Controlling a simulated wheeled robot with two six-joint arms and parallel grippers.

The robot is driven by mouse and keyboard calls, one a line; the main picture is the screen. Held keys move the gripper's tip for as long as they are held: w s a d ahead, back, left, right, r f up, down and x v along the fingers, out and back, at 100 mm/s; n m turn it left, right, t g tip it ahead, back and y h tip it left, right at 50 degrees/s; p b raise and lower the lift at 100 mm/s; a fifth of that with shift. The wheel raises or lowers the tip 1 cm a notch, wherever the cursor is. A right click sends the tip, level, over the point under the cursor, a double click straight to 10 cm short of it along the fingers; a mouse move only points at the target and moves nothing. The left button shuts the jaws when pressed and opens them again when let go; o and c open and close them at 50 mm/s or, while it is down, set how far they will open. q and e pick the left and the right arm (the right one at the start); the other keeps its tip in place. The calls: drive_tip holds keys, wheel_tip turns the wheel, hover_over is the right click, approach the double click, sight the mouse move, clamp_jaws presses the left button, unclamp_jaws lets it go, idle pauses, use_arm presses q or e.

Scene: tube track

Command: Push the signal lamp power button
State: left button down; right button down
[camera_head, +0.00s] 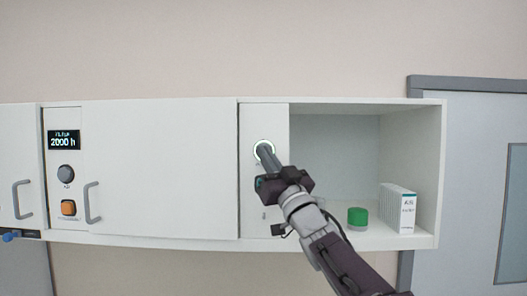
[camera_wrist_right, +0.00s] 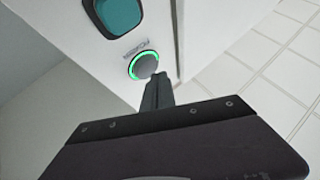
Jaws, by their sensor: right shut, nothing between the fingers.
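A round grey button (camera_wrist_right: 145,67) with a lit green ring sits on a white panel in the right wrist view. Its bright ring (camera_head: 263,147) shows in the head view on the narrow panel left of the open shelf. A dark teal rounded-square piece (camera_wrist_right: 120,14) is on the same panel beside the button, cut off by the picture edge. My right gripper (camera_head: 265,152) is shut and empty, its fingertips over the button in the head view and beside its rim in the wrist view (camera_wrist_right: 157,80). I cannot tell whether they touch it. My left gripper is out of view.
At left are a display (camera_head: 64,139), a grey knob (camera_head: 66,173), an orange button (camera_head: 68,208) and a door handle (camera_head: 92,203). A grey door (camera_head: 470,180) stands right.

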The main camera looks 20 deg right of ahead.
drive_tip(key=shift+w, duration=0.1)
drive_tip(key=shift+w+d, duration=0.2)
drive_tip(key=shift+w, duration=0.25)
idle(0.7)
drive_tip(key=shift+s+a+b, duration=0.3)
drive_tip(key=shift+s+b, duration=0.15)
drive_tip(key=shift+s, duration=0.5)
